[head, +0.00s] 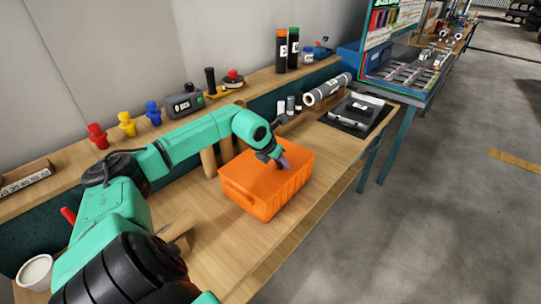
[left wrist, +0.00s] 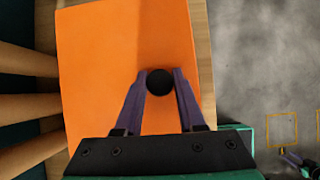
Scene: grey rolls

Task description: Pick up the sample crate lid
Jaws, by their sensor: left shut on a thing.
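The orange sample crate (head: 262,203) stands on the wooden bench with its flat orange lid (head: 262,170) on top. In the left wrist view the lid (left wrist: 100,60) fills the middle, with a round black knob (left wrist: 160,82) on it. My left gripper (head: 284,163) is over the lid from above; its purple fingers, also in the left wrist view (left wrist: 159,85), are shut on the knob from both sides. I cannot see any gap between lid and crate. Part of what seems my right gripper (left wrist: 292,157) shows small at the lower right of the left wrist view, its jaws unclear.
Wooden rolls (head: 209,161) stand close behind the crate. A grey roll (head: 327,89), small cylinders (head: 290,104) and a black tray (head: 352,118) lie farther along the bench. A white bowl (head: 36,272) is at the near left. Bench top right of the crate is clear.

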